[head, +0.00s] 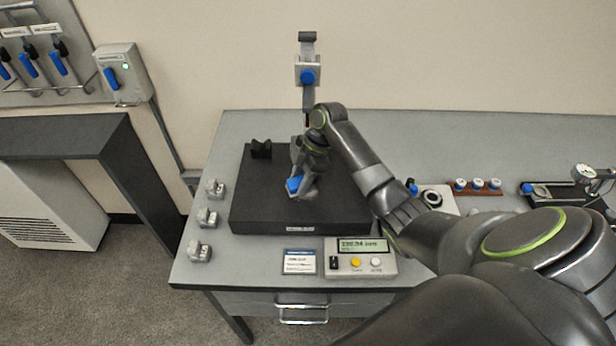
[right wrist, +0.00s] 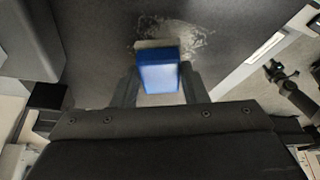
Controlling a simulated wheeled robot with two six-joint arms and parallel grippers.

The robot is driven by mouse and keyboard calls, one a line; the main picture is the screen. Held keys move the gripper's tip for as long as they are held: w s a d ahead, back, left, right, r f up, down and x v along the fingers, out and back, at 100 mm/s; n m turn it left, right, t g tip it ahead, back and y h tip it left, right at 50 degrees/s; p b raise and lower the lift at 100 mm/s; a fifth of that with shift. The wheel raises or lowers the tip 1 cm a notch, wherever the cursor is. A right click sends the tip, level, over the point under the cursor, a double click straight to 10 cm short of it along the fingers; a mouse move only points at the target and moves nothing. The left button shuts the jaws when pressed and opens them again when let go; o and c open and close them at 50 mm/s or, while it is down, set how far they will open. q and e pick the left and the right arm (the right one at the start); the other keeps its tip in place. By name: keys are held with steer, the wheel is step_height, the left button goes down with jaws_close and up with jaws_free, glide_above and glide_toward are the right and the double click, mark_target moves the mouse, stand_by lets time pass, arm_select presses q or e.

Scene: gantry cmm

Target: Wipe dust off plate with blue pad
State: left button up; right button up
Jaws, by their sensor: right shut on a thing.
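The dark plate (head: 262,212) is a black slab lying flat on the grey bench. My right gripper (head: 297,190) is over the middle of the plate, shut on the blue pad (head: 294,185). In the right wrist view the blue pad (right wrist: 158,72) sits between the two fingers of my right gripper (right wrist: 158,90), with a pale strip along its far edge. A whitish dust patch (right wrist: 188,38) shows on the plate around and beyond the pad. The pad is at or very close to the plate; exact contact is hard to tell. My left gripper is out of view.
A black V-shaped block (head: 261,149) stands at the plate's back left. A height gauge (head: 307,75) with a blue knob rises behind the plate. A readout box (head: 360,258) and a card (head: 299,262) lie in front. Several small grey blocks (head: 207,217) line the bench's left edge.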

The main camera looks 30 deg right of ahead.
steer(key=shift+r+p, duration=0.35)
steer(key=shift+p, duration=0.6)
steer(key=shift+s+d+f+p, duration=0.1)
steer(key=shift+s+d+p, duration=0.25)
steer(key=shift+d, duration=0.3)
steer(key=shift+s+d+f+p, duration=0.1)
steer(key=shift+s+d, duration=0.4)
steer(key=shift+d, duration=0.2)
steer(key=shift+s+d+f+p, duration=0.1)
steer(key=shift+s+d+p, duration=0.25)
steer(key=shift+d, duration=0.3)
steer(key=shift+s+a, duration=0.25)
steer(key=shift+s, duration=0.1)
steer(key=shift+a+f, duration=0.1)
steer(key=shift+w+a, duration=0.6)
steer(key=shift+a, duration=0.35)
steer(key=shift+w+a, duration=0.55)
steer(key=shift+a, duration=0.4)
steer(key=shift+w+a, duration=0.2)
steer(key=shift+a, duration=0.25)
steer(key=shift+w+r+p, duration=0.1)
steer(key=shift+r+p, duration=0.25)
steer(key=shift+r, duration=0.15)
steer(key=shift+d+p, duration=0.3)
steer(key=shift+p, duration=0.2)
steer(key=shift+s+d+p, duration=0.2)
steer(key=shift+d+p, duration=0.1)
steer(key=shift+p, duration=0.1)
steer(key=shift+s+d, duration=0.1)
steer(key=shift+d, duration=0.05)
